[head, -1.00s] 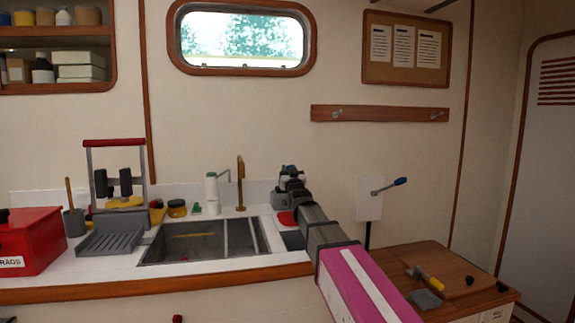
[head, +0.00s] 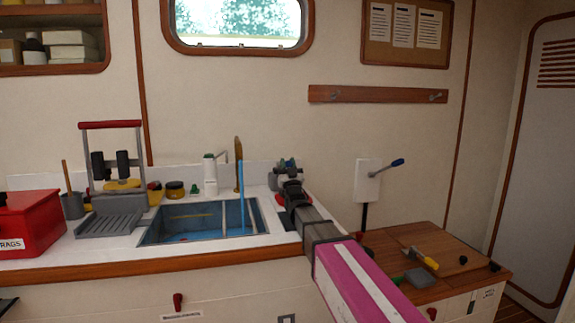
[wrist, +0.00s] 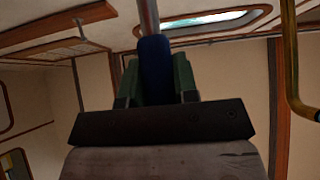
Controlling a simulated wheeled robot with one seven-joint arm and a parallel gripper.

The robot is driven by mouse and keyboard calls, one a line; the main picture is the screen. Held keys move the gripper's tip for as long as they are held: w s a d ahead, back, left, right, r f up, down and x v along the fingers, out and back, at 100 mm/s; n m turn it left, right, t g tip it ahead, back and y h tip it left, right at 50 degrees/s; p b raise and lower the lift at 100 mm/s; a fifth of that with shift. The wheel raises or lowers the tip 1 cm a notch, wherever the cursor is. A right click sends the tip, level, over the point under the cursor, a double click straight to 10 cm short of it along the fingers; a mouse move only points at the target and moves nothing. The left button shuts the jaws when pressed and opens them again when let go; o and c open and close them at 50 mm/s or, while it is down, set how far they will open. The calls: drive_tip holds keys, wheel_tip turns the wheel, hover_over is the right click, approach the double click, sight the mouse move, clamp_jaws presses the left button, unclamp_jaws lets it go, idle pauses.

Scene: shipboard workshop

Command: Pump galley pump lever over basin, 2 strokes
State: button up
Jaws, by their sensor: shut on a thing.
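My gripper (wrist: 156,85) is shut on a blue grip (wrist: 155,62) at the end of a metal rod, the pump lever, in the wrist view. In the head view my gripper (head: 285,168) is at the right rear of the basin (head: 256,213), and the lever there is hidden behind it. A brass spout (head: 238,152) stands behind the basin; it also shows at the right of the wrist view (wrist: 296,62). A blue stream of water (head: 241,190) falls from the spout, and the basin looks blue inside.
A white dispenser (head: 210,175) stands left of the spout. A red rags box (head: 32,222) and a grey rack (head: 108,223) are at left.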

drive_tip(key=o, duration=0.9)
drive_tip(key=shift+r, duration=0.7)
wheel_tip(320, 180, up, 3)
drive_tip(key=shift+f, duration=0.2)
drive_tip(key=o, duration=0.5)
drive_tip(key=s+a+r, duration=0.1)
drive_tip(key=s+a, duration=0.1)
drive_tip(key=s+a+r, duration=0.1)
drive_tip(key=s+r, duration=0.1)
drive_tip(key=shift+s+a+r, duration=0.2)
drive_tip(key=shift+a+r, duration=0.1)
drive_tip(key=shift+a, duration=0.05)
drive_tip(key=s+a+r, duration=0.1)
drive_tip(key=s+a, duration=0.1)
drive_tip(key=s+a+r, duration=0.2)
drive_tip(key=shift+s+a+r, duration=0.1)
drive_tip(key=shift+s+r, duration=0.05)
drive_tip(key=shift+r, duration=0.05)
drive_tip(key=c, duration=0.5)
